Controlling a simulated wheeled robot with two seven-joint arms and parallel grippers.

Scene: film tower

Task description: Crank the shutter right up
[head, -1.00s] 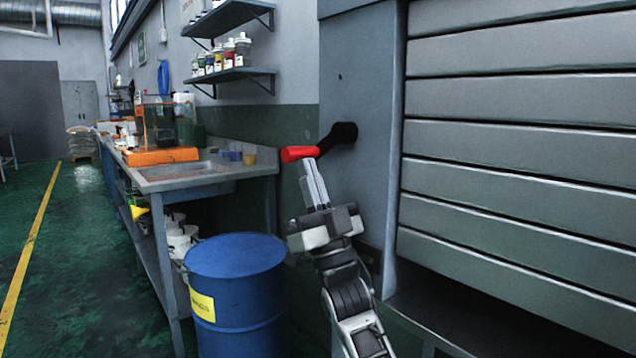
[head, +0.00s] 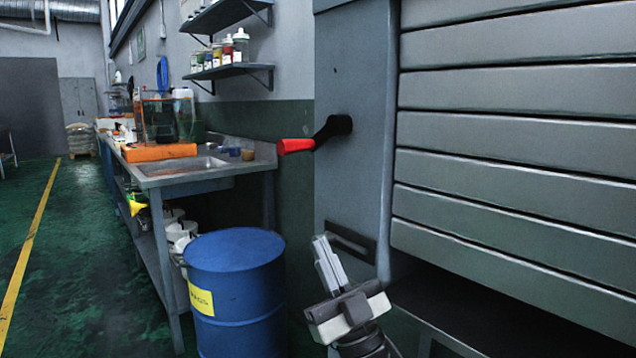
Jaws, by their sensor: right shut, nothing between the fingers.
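The crank, a black arm (head: 334,127) with a red handle (head: 296,146), is mounted on the grey post beside the shutter. Its handle points left and slightly down. The grey slatted shutter (head: 520,150) fills the right side, with a dark gap under its lower edge. My right gripper (head: 321,240) is below the crank, clear of the handle, with its fingers together and pointing up. It holds nothing. My left gripper is not in view.
A blue drum (head: 237,290) stands left of my right gripper. A workbench with a sink (head: 185,166) runs along the wall behind it. A shelf with bottles (head: 232,72) hangs above. Green floor (head: 90,270) is open at the left.

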